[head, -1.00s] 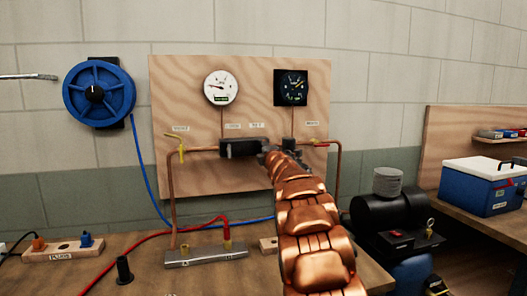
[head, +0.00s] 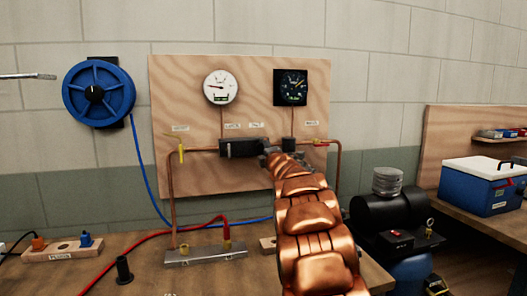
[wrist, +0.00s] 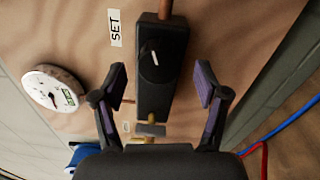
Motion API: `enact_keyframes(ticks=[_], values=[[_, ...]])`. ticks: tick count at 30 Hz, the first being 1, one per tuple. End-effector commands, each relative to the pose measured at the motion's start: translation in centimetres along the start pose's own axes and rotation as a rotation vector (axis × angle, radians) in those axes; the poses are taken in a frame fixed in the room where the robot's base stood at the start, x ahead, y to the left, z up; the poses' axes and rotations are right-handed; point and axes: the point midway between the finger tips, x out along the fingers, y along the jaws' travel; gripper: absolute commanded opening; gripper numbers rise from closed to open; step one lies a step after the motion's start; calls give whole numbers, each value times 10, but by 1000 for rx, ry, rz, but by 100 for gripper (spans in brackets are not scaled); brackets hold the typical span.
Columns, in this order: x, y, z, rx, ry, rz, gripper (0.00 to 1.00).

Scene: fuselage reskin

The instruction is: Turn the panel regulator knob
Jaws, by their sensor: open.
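The panel regulator knob (wrist: 153,60) is a round black knob with a white pointer mark, on a dark block (wrist: 158,95) in the wrist view. A "SET" label (wrist: 115,27) is beside it. In the head view the dark regulator block (head: 242,149) sits on the plywood panel (head: 190,105); my arm hides part of it, and the knob cannot be made out there. My gripper (wrist: 161,84) is open and empty, with one finger on each side of the block. The knob lies between and slightly beyond the fingertips, and no contact shows.
A white gauge (head: 221,88) and a black gauge (head: 291,88) hang above the block. Copper pipes (head: 172,200) run down both sides, with a yellow valve handle (head: 182,153) at left. A bench (head: 140,275) with hoses and a black compressor (head: 390,215) stand below.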

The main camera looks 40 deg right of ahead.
Motion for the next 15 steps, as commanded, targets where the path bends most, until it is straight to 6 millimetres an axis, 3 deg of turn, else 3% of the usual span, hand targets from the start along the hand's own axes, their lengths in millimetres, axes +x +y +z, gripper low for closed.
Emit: enact_keyframes(ticks=[15], values=[[-58, 0, 0, -1, 0, 1, 74]])
